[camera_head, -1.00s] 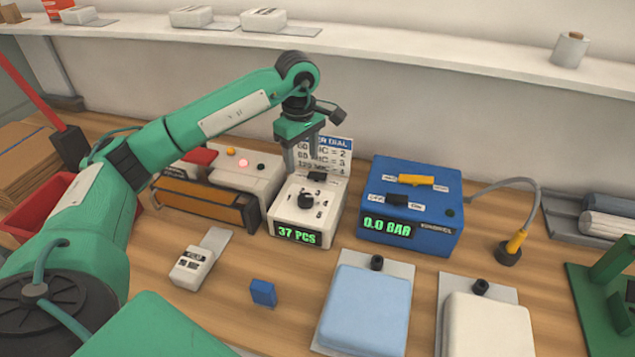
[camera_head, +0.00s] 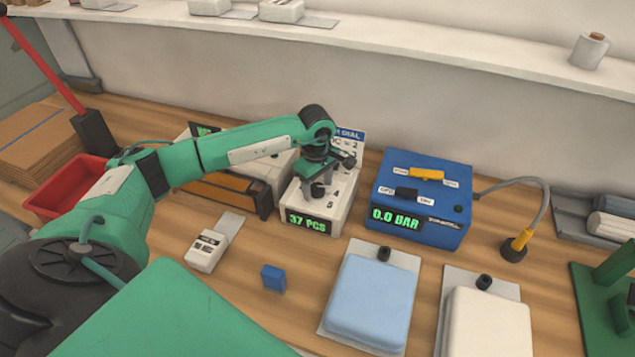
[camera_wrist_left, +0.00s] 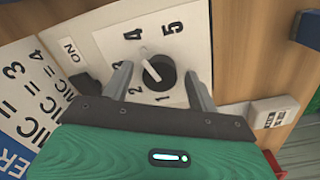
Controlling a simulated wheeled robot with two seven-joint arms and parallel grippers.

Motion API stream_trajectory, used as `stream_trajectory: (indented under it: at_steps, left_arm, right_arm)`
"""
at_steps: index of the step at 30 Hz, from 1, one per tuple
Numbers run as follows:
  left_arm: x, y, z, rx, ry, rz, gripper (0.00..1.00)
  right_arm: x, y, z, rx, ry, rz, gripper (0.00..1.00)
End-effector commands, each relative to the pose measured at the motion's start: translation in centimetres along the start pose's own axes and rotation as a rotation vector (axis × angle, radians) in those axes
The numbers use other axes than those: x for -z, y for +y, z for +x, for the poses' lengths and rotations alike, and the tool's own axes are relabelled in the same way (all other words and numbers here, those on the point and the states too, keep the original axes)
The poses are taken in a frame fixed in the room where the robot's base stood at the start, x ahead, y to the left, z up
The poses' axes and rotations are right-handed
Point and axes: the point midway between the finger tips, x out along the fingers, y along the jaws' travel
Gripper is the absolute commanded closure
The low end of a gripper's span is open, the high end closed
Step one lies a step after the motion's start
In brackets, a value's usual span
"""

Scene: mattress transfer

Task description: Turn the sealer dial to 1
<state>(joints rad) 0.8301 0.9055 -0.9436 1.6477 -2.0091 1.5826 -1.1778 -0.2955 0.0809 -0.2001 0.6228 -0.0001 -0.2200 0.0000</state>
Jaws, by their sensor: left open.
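The sealer dial is a black knob (camera_wrist_left: 160,74) with a white pointer, on a white face numbered 1 to 5. In the left wrist view the pointer points toward 4. The dial sits on top of the white box (camera_head: 335,212) with the green "37 PCS" display. My left gripper (camera_wrist_left: 159,70) is open, with one finger on each side of the knob; I cannot tell if either finger touches it. In the head view the same gripper (camera_head: 319,190) is low over the box and hides part of the dial face. My right gripper is not in view.
A settings card (camera_head: 350,137) stands behind the box. A blue box (camera_head: 445,185) reading "0.0 BAR" is close on the right. The orange-fronted machine (camera_head: 222,192) is on the left. A blue block (camera_head: 273,278) and a white device (camera_head: 207,250) lie in front.

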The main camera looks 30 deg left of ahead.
Motion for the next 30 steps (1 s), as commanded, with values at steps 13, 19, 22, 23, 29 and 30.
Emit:
stream_trajectory:
  at_steps: [13, 19, 22, 23, 29, 30]
  left_arm:
    - [0.0, 0.0, 0.2, 0.0, 0.0, 0.0, 0.68]
    - [0.0, 0.0, 0.2, 0.0, 0.0, -0.001, 0.85]
    - [0.0, 0.0, 0.3, 0.0, 0.0, -0.009, 0.85]
    - [0.0, 0.0, 0.3, 0.0, 0.0, -0.014, 0.85]
    - [0.0, 0.0, 0.4, -0.001, 0.003, -0.088, 0.85]
    - [0.0, 0.0, 0.5, -0.001, 0.003, -0.111, 0.85]
  right_arm:
    - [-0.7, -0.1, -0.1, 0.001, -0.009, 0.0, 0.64]
    - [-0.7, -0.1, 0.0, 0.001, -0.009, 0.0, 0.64]
    - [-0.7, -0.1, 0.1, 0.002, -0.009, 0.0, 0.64]
    - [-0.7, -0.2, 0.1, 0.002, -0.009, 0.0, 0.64]
    - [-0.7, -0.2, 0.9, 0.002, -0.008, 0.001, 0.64]
    - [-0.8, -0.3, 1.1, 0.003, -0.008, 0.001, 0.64]
